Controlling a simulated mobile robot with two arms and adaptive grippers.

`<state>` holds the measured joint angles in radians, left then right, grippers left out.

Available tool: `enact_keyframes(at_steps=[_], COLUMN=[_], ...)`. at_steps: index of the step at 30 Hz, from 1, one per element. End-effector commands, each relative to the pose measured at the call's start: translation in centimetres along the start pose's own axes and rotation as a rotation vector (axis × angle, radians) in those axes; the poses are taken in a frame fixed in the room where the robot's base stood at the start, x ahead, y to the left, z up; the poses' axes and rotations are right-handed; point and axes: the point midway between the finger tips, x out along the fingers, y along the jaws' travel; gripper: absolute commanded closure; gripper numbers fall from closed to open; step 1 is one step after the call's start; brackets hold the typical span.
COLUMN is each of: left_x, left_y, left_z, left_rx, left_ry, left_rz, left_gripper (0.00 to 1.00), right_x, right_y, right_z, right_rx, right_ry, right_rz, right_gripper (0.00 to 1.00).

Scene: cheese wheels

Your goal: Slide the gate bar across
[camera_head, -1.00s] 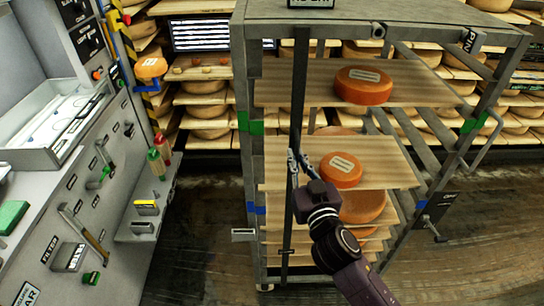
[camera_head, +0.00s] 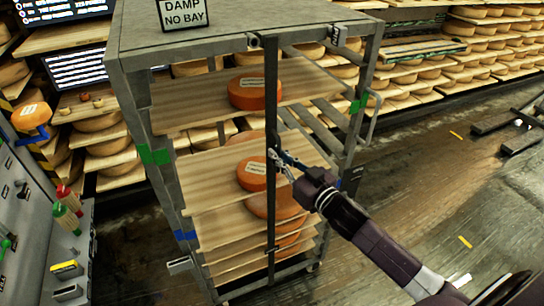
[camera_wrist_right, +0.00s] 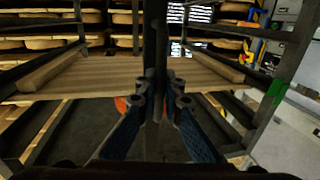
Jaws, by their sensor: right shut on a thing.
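The gate bar (camera_head: 271,90) is a thin dark upright bar across the open front of the grey rack (camera_head: 133,100). It stands near the middle of the opening, in front of the shelves. My right gripper (camera_head: 279,158) is shut on the bar at about mid-height, its arm coming from the lower right. In the right wrist view the bar (camera_wrist_right: 155,45) stands upright between the two blue-grey fingers (camera_wrist_right: 160,100). The fingers hide part of the bar. My left gripper is not in view.
Orange cheese wheels (camera_head: 255,93) lie on wooden boards (camera_head: 190,112) in the rack, behind the bar. A sign reading "DAMP NO BAY" (camera_head: 184,14) is on top. Grey machinery (camera_head: 25,220) stands at the left. The floor on the right (camera_head: 440,190) is largely clear.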

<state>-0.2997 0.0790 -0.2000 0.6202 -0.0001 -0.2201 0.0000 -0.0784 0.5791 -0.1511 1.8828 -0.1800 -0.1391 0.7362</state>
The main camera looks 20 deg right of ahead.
Motion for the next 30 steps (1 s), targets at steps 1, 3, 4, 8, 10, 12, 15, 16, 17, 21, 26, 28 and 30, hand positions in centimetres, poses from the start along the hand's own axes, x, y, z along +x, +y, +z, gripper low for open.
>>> enact_keyframes(at_steps=[1,3,4,8,10,12,15,16,17,21,26,28,30], left_x=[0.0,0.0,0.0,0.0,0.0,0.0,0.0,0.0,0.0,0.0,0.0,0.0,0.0], left_y=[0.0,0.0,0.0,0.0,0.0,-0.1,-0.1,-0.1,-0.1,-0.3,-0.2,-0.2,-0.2], left_z=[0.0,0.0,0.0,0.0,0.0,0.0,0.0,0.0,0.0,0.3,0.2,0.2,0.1], left_rx=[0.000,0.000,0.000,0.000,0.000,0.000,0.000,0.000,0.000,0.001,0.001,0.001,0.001], left_ry=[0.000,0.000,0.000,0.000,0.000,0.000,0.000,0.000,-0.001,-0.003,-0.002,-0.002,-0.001], left_rz=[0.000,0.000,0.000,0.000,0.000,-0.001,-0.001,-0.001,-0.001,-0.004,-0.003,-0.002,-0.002], left_gripper=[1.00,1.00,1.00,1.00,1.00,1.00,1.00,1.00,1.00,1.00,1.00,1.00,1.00], right_x=[0.0,0.0,0.0,0.0,0.1,0.0,0.0,0.0,0.0,0.0,-1.0,-1.9,-3.0], right_y=[0.4,0.4,0.4,0.5,0.5,0.4,0.3,0.3,0.3,0.2,0.2,0.2,0.2], right_z=[-0.1,-0.1,-0.1,-0.1,-0.1,-0.1,-0.1,-0.1,-0.1,0.0,0.1,0.2,0.2], right_rx=[-0.003,-0.003,-0.004,-0.004,-0.004,-0.004,-0.004,-0.003,-0.003,-0.002,-0.001,0.000,-0.001], right_ry=[0.000,0.000,0.000,0.000,0.000,0.000,-0.001,-0.001,-0.001,-0.001,-0.003,-0.004,-0.005], right_rz=[0.007,0.007,0.007,0.009,0.009,0.008,0.006,0.006,0.006,0.005,0.005,0.005,0.005], right_gripper=[1.00,1.00,1.00,0.92,0.84,0.76,0.75,0.75,0.75,0.75,0.75,0.75,0.75])
